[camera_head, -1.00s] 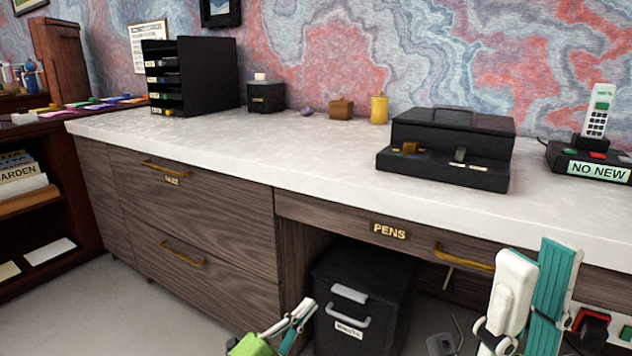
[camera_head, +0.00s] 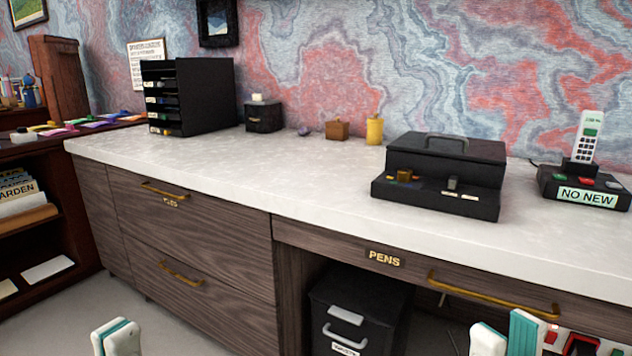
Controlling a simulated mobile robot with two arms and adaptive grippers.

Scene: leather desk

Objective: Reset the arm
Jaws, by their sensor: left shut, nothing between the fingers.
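My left gripper (camera_head: 117,338) shows at the bottom left. Only its white and teal fingertips are in view, and they are together with nothing between them. My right gripper (camera_head: 507,335) shows at the bottom right, in front of the desk (camera_head: 300,195) and below the brass handle of the PENS drawer (camera_head: 384,258). Its white and teal fingers stand a little apart, and I see nothing held between them. The arms behind both grippers are out of view.
A black desk organizer box (camera_head: 440,170), a phone base (camera_head: 583,190), a yellow cylinder (camera_head: 374,131), a wooden box (camera_head: 337,130) and a black tray rack (camera_head: 205,95) stand on the white desktop. A black cabinet (camera_head: 355,310) stands beneath. The desktop's middle is clear.

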